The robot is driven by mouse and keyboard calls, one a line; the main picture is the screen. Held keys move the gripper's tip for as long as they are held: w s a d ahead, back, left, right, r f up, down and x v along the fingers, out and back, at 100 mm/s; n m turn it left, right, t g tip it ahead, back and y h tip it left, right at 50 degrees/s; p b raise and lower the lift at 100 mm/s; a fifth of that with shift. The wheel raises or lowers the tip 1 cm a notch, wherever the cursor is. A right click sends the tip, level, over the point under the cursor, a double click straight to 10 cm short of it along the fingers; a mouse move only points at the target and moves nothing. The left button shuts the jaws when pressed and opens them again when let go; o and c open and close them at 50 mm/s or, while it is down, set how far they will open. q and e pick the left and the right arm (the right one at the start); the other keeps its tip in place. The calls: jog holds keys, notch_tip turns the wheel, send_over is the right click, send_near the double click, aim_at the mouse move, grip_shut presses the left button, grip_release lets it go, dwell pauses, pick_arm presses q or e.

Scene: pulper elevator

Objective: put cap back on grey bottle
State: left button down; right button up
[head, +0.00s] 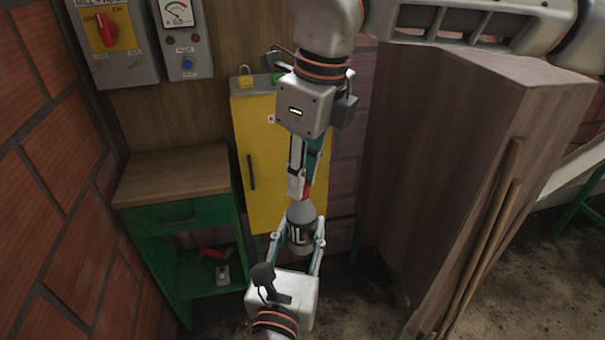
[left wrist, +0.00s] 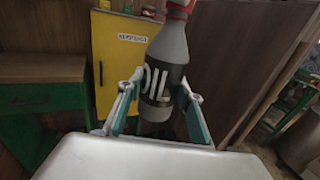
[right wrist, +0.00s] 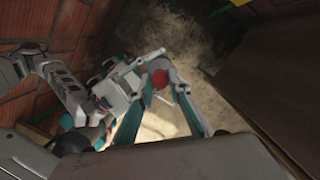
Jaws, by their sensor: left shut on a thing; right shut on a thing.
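The grey bottle (head: 301,218) stands about upright in my left gripper (head: 298,238), its dark band with white letters between the fingers. In the left wrist view the bottle (left wrist: 170,45) rises between the two fingertips (left wrist: 160,97). My right gripper (head: 301,188) points down from above and is shut on the red cap (head: 306,192). The cap is right at the bottle's neck, in line with it; I cannot tell whether it is seated. The cap also shows in the left wrist view (left wrist: 181,6) and the right wrist view (right wrist: 159,79), between the right fingers (right wrist: 170,80).
A yellow cabinet (head: 262,160) with a padlock hangs behind. A green workbench (head: 180,225) with a wooden top stands at left, with small items on its shelf. A large wooden box (head: 440,170) and leaning poles (head: 490,225) are at right. Brick walls enclose the left side.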

jog(key=m, duration=0.5)
jog(key=shift+a+t+h, duration=0.1)
jog(key=shift+t+h, duration=0.2)
jog(key=m, duration=0.3)
jog(key=shift+h, duration=0.3)
jog(key=m, duration=0.6)
jog(key=shift+a+h, duration=0.1)
jog(key=shift+h, duration=0.3)
jog(key=m, duration=0.4)
jog(key=shift+h, duration=0.3)
jog(key=m, duration=0.4)
jog(key=shift+m, duration=0.3)
jog(key=m+g, duration=0.1)
jog(key=m, duration=0.5)
jog(key=shift+w+h, duration=0.1)
jog(key=shift+h, duration=0.3)
jog(key=m+g, duration=0.1)
jog(key=m, duration=0.3)
jog(key=shift+f, duration=0.1)
jog(key=m, duration=0.4)
jog(key=shift+m+g, duration=0.3)
jog(key=shift+m, duration=0.1)
jog(key=o, duration=0.8)
jog(key=shift+c, duration=0.2)
